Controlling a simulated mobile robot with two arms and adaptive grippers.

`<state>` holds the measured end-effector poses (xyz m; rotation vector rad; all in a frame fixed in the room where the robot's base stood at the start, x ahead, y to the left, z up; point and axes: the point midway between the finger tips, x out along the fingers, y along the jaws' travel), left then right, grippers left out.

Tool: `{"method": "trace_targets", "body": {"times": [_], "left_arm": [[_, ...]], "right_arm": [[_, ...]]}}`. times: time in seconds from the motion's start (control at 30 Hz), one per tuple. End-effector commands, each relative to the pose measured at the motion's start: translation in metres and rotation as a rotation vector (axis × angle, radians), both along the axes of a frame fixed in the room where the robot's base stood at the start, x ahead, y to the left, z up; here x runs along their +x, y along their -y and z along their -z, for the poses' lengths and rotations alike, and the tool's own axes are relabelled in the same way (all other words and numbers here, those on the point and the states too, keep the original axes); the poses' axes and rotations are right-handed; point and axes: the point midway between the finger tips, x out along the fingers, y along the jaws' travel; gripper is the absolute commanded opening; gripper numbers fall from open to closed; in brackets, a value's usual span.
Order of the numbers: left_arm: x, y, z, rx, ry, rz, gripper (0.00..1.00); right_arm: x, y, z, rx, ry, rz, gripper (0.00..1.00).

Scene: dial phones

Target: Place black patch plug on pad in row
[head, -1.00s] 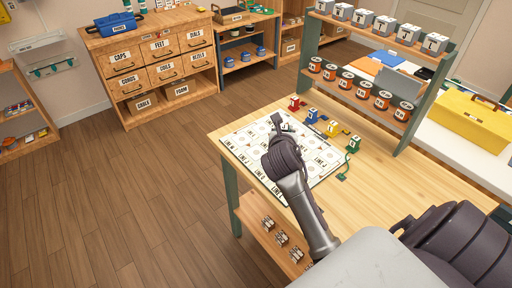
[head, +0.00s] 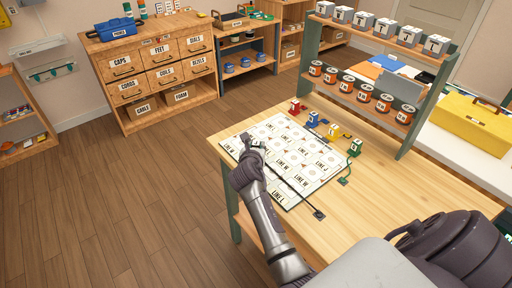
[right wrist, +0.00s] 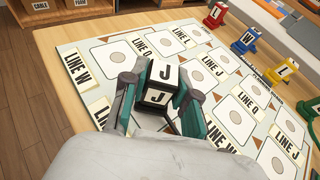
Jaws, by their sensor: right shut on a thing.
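My right gripper (head: 247,142) is over the left part of the white board (head: 300,200). In the right wrist view the gripper (right wrist: 158,98) is shut on a black plug (right wrist: 160,84) with white faces marked J, between its two green fingers. The board carries pads with pale circles and LINE labels, among them LINE J (right wrist: 211,77), LINE W (right wrist: 78,68) and LINE L (right wrist: 181,33). The plug hides the board beneath it, so I cannot tell whether it touches. A dark cord (head: 290,187) runs from the gripper to a small black base (head: 319,214). My left gripper is not in view.
A red plug (head: 295,106), a blue plug (head: 313,119), a yellow plug (head: 333,131) and a green plug (head: 355,147) stand along the board's far edge. A shelf rack (head: 428,110) with grey and orange containers stands behind. The table's right part is clear wood.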

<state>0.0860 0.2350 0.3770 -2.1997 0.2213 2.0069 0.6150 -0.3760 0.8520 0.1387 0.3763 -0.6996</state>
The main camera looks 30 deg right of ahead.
Motion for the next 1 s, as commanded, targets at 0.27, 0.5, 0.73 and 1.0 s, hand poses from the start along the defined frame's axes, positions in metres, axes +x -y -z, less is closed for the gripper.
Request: {"method": "trace_targets", "body": {"times": [0.27, 0.5, 0.73, 1.0], "left_arm": [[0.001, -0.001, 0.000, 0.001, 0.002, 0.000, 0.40], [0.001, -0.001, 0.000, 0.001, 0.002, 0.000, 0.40], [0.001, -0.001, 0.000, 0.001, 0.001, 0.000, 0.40], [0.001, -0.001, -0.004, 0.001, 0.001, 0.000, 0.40]], "right_arm": [[0.000, 0.000, 0.004, -0.002, -0.001, 0.000, 0.00], [0.000, 0.000, 0.004, 0.001, -0.001, 0.000, 0.54], [0.000, 0.000, 0.003, 0.000, 0.000, 0.000, 0.54], [-0.022, -0.019, -0.013, 0.002, 0.000, -0.001, 0.54]]}}
